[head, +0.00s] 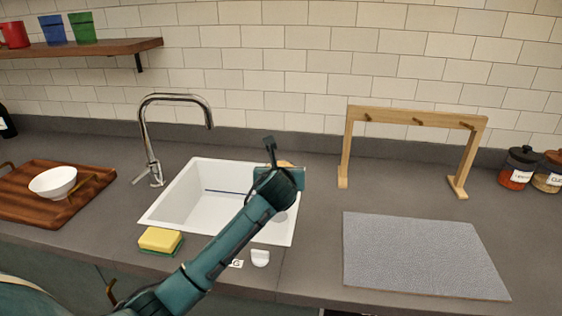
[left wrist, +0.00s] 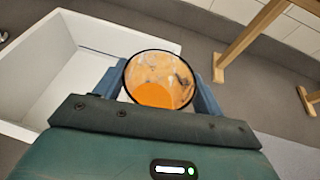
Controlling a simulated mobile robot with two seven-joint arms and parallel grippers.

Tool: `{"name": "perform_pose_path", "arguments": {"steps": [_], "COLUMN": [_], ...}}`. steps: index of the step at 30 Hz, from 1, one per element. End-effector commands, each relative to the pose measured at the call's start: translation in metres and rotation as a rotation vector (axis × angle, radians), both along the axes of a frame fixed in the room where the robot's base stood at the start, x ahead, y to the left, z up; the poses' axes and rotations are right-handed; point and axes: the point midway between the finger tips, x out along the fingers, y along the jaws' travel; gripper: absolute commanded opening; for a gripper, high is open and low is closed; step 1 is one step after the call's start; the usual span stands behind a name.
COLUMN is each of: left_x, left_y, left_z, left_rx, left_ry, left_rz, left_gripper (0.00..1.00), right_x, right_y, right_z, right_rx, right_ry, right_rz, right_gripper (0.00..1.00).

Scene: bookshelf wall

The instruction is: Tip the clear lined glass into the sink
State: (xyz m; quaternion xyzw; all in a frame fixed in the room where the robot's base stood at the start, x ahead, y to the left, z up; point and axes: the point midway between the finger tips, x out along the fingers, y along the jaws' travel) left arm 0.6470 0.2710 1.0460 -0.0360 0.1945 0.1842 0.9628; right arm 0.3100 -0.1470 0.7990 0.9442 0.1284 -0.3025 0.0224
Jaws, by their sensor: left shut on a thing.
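The glass (left wrist: 158,80) sits between the fingers of my left gripper (left wrist: 160,88) in the left wrist view. I look at its round dark rim and see orange liquid inside; lines on its wall are not clear to me. In the head view my left wrist hides most of the gripper, and only a small orange bit shows behind it. The white sink (head: 187,197) is set in the counter, and the glass is over its right side in the head view. The sink also shows in the left wrist view (left wrist: 42,62). My right gripper is not in view.
A chrome faucet (head: 149,140) stands behind the sink's left side. A yellow-green sponge (head: 160,240) lies at its front left. A wooden rack (head: 415,115) and grey mat (head: 420,255) are to the right. A board (head: 20,195) with a white bowl (head: 53,181) is left.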

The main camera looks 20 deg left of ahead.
Motion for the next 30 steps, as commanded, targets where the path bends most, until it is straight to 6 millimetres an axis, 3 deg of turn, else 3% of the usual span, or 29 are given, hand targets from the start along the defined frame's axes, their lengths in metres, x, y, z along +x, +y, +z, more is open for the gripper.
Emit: {"name": "perform_pose_path", "arguments": {"steps": [8, 24, 30], "left_x": [0.001, 0.008, 0.009], "left_y": [0.009, 0.057, 0.069], "left_z": [-0.004, -0.024, -0.041], "left_rx": [-0.065, -0.443, -0.579], "left_ry": [0.004, 0.051, 0.069], "left_rz": [0.002, 0.002, 0.002], "left_gripper": [0.2, 0.2, 0.2], "right_x": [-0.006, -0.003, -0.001], "right_y": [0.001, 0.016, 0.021], "right_z": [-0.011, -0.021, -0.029], "right_rx": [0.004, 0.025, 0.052], "right_ry": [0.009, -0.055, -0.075], "right_rz": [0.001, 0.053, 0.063], "right_gripper": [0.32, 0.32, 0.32]}}
